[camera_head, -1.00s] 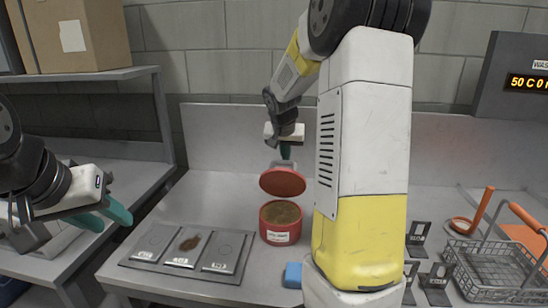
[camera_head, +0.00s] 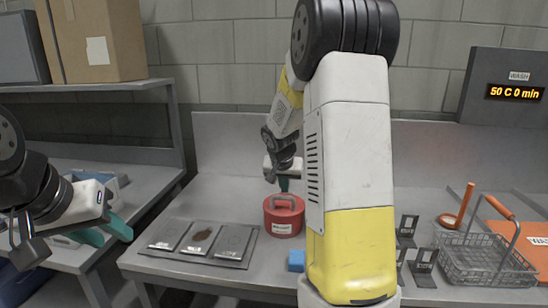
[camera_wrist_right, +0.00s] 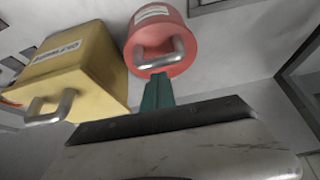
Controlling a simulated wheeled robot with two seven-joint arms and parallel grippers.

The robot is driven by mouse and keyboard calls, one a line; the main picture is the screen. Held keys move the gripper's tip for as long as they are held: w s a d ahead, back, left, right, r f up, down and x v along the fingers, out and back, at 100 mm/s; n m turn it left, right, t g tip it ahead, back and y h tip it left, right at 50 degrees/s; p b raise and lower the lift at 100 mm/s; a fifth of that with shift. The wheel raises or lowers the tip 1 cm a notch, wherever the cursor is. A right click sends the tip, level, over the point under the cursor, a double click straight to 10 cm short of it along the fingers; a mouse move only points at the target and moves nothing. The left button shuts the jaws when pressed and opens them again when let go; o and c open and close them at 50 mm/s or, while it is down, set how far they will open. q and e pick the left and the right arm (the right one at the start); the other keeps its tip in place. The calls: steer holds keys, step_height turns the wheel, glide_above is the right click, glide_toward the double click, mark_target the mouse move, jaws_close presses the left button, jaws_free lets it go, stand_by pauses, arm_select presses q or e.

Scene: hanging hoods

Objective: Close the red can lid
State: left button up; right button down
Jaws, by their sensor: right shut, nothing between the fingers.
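The red can (camera_head: 283,226) stands on the counter with its red lid (camera_head: 284,203) lying flat over its top, handle up. The can and its lid handle (camera_wrist_right: 158,55) also show in the right wrist view. I see no gap under the lid from here. My right gripper (camera_head: 283,185) is just above and behind the lid. In the right wrist view its teal fingers (camera_wrist_right: 157,88) are together and empty, close to the lid handle. My left gripper (camera_head: 95,232) is at the far left, away from the can, with its teal fingers apart and empty.
A yellow container (camera_wrist_right: 70,70) with a handle is beside the can in the wrist view. A tray of grey plates (camera_head: 203,243) lies left of the can; a blue block (camera_head: 296,261) is in front. A wire basket (camera_head: 485,262) stands right. My right arm hides the counter's middle.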

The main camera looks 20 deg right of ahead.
steer(key=shift+s+a+f, duration=0.3)
steer(key=shift+s+f, duration=0.35)
steer(key=shift+f, duration=0.3)
steer(key=shift+s+a+f, duration=0.25)
steer(key=shift+s+f, duration=0.35)
steer(key=shift+f, duration=0.3)
steer(key=shift+w+r, duration=0.2)
steer(key=shift+r, duration=0.15)
step_height(320, 180, up, 5)
steer(key=w, duration=0.1)
glide_toward(283, 214)
steer(key=s+a+r, duration=0.1)
steer(key=s+r, duration=0.1)
steer(key=s, duration=0.1)
steer(key=s+a+r+n+y, duration=0.2)
steer(key=s+a+r+n, duration=0.1)
steer(key=s, duration=0.7)
steer(key=s+a+r+n+t+y, duration=0.1)
steer(key=s+a+r+n+y, duration=0.1)
steer(key=s+a+r, duration=0.3)
steer(key=s+r+n, duration=0.1)
steer(key=s+r, duration=0.2)
steer(key=s, duration=0.2)
steer(key=shift+a+y, duration=0.35)
steer(key=shift+y, duration=0.05)
steer(key=shift+r, duration=0.1)
